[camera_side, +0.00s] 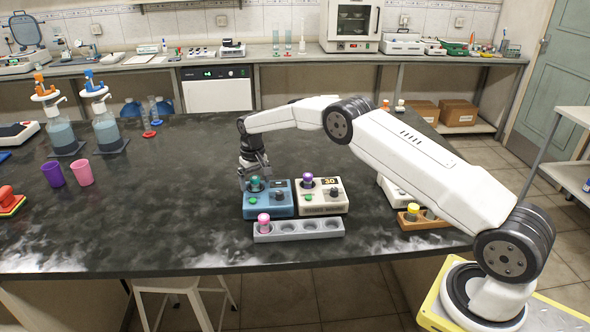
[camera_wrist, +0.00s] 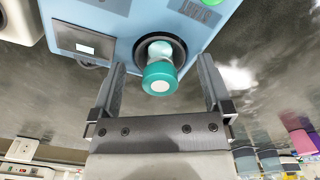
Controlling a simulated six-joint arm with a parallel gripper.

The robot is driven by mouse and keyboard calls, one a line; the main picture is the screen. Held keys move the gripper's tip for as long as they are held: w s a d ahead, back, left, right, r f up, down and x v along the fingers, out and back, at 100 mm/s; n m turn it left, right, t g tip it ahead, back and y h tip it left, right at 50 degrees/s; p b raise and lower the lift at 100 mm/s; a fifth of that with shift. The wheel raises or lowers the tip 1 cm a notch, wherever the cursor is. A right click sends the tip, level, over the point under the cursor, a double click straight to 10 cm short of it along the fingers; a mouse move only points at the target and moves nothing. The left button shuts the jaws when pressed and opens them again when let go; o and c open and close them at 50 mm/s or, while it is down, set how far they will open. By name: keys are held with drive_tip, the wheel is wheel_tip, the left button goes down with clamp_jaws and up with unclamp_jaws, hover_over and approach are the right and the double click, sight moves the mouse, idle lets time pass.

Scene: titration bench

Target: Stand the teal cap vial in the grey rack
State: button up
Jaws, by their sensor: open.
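The teal cap vial (camera_side: 255,183) stands in the round well of a blue device (camera_side: 282,207). In the wrist view its teal cap (camera_wrist: 160,78) and clear body show between my fingers. My gripper (camera_side: 254,182) points down at the vial; in the wrist view (camera_wrist: 162,66) its fingers are spread on both sides of it, with gaps. The grey rack (camera_side: 298,237) lies in front of the devices on the bench. A pink cap vial (camera_side: 264,222) stands in its leftmost hole; the other holes look empty.
A cream device (camera_side: 322,207) with a purple cap vial (camera_side: 307,180) stands just right of the blue device. An orange rack (camera_side: 410,222) with a yellow cap vial (camera_side: 413,209) lies farther right. Cups and dispensers stand at the left. The bench left of the blue device is clear.

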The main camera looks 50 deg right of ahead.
sight(255, 178)
drive_tip(key=shift+c, duration=0.2)
drive_tip(key=c, duration=1.3)
drive_tip(key=shift+o, duration=0.2)
drive_tip(key=shift+r, duration=2)
wheel_tip(255, 178, up, 7)
drive_tip(key=s+a, duration=0.3)
drive_tip(key=s, duration=0.5)
drive_tip(key=s+a, duration=0.2)
drive_tip(key=s, duration=0.7)
drive_tip(key=shift+n, duration=0.3)
drive_tip(key=shift+w+f, duration=0.1)
drive_tip(key=shift+f, duration=2.65)
